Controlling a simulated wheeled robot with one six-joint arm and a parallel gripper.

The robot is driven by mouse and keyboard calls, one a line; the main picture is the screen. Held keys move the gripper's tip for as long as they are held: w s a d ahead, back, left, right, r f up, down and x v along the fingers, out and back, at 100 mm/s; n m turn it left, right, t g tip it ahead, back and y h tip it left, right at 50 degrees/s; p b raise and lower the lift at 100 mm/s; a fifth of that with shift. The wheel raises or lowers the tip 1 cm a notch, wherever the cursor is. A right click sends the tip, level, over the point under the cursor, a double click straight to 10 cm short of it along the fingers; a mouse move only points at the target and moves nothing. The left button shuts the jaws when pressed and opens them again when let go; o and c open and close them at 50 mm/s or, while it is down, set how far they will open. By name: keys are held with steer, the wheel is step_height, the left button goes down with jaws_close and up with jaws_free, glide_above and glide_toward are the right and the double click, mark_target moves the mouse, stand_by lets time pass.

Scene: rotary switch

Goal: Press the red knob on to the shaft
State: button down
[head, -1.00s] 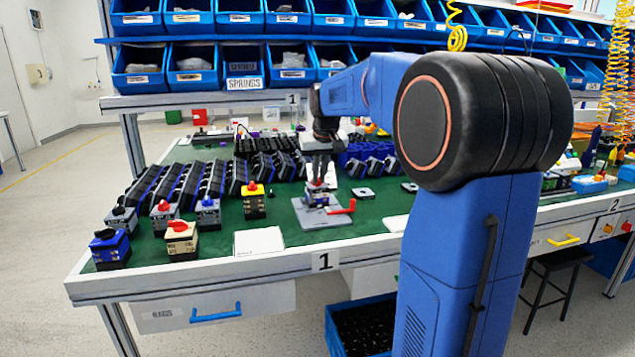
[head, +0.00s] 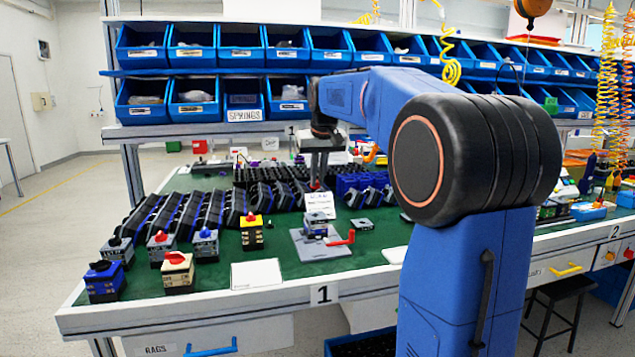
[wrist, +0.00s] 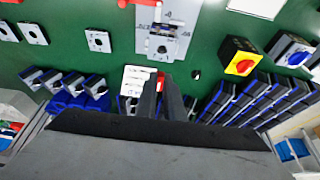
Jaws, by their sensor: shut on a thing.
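My gripper (head: 316,183) is shut on the red knob, a small red piece that shows between the fingertips in the wrist view (wrist: 160,83). The fingers hide most of it. The gripper hangs above the green bench, behind and above the fixture, apart from it. The grey switch body (head: 317,222) sits on the grey fixture plate (head: 310,247), which has a red clamp handle (head: 343,239). In the wrist view the switch body (wrist: 161,47) shows a bare shaft on its top face, with no knob on it.
A white card (head: 318,201) stands behind the fixture. Finished switches with coloured knobs (head: 178,268) stand at the front left. Rows of black units (head: 192,205) fill the left back. A yellow switch with red knob (head: 251,232) stands left of the fixture. Blue bins line the shelves above.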

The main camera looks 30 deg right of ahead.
steer(key=shift+g, duration=0.3)
steer(key=shift+f, duration=3.45)
steer(key=shift+f, duration=1.15)
steer(key=c, duration=1.8)
jaws_free()
steer(key=shift+r, duration=0.1)
steer(key=v, duration=1.7)
steer(key=s+a+f+n, duration=0.1)
steer(key=s+a+f, duration=0.45)
steer(key=s, duration=0.25)
steer(key=s+a+f+n, duration=0.1)
steer(key=s+a+f, duration=0.45)
steer(key=s, duration=0.25)
steer(key=s+a+f, duration=0.2)
steer(key=s+f, duration=0.6)
steer(key=f, duration=0.1)
steer(key=s+a+f+n+t+y, duration=0.1)
steer(key=s+a+f, duration=0.2)
steer(key=s+f, duration=0.6)
steer(key=shift+f, duration=0.8)
